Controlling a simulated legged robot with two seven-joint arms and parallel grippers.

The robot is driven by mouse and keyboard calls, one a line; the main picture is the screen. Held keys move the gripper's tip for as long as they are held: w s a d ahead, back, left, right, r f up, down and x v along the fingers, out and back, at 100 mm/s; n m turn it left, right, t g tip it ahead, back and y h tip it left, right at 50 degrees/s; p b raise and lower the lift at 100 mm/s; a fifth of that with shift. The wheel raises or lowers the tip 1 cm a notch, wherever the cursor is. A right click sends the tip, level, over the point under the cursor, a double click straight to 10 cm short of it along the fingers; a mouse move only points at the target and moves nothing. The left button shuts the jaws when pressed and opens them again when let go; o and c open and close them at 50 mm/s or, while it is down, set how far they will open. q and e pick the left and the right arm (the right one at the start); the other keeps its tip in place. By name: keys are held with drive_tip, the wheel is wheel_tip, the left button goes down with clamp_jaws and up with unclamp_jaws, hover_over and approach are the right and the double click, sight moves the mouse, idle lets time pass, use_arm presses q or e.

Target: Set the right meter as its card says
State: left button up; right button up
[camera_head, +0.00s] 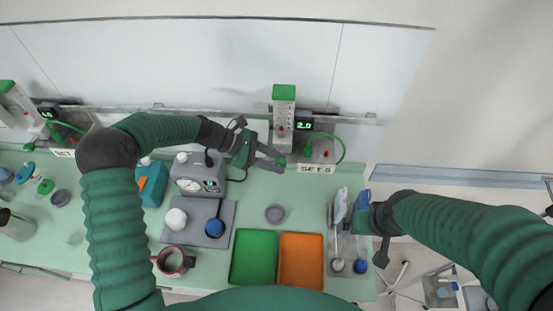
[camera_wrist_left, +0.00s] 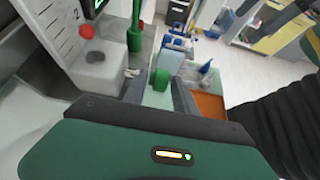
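The right meter (camera_head: 284,112) is a pale upright column with a green top and a red bead, at the back of the bench. Its display (camera_head: 304,125) reads 2.0. A card (camera_head: 317,169) in front seems to read "SET 5". My left gripper (camera_head: 278,158) is just in front of the column's foot, by a small green knob (camera_head: 282,162). In the left wrist view its fingers (camera_wrist_left: 162,92) are apart, with a green piece (camera_wrist_left: 161,78) showing between them; contact cannot be told. My right gripper (camera_head: 378,238) is at the bench's right end, its fingers unclear.
A green tray (camera_head: 254,257) and an orange tray (camera_head: 301,262) lie at the front. A second meter (camera_head: 20,108) stands far left. A green hose (camera_head: 338,147) loops beside the display.

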use_arm(q)
drive_tip(key=shift+o, duration=0.2)
drive_tip(key=shift+r, duration=0.1)
drive_tip(key=shift+a, duration=0.15)
drive_tip(key=b+v, duration=0.4)
drive_tip(key=v, duration=1.2)
drive_tip(key=shift+a+b, duration=0.35)
drive_tip(key=shift+r, duration=0.1)
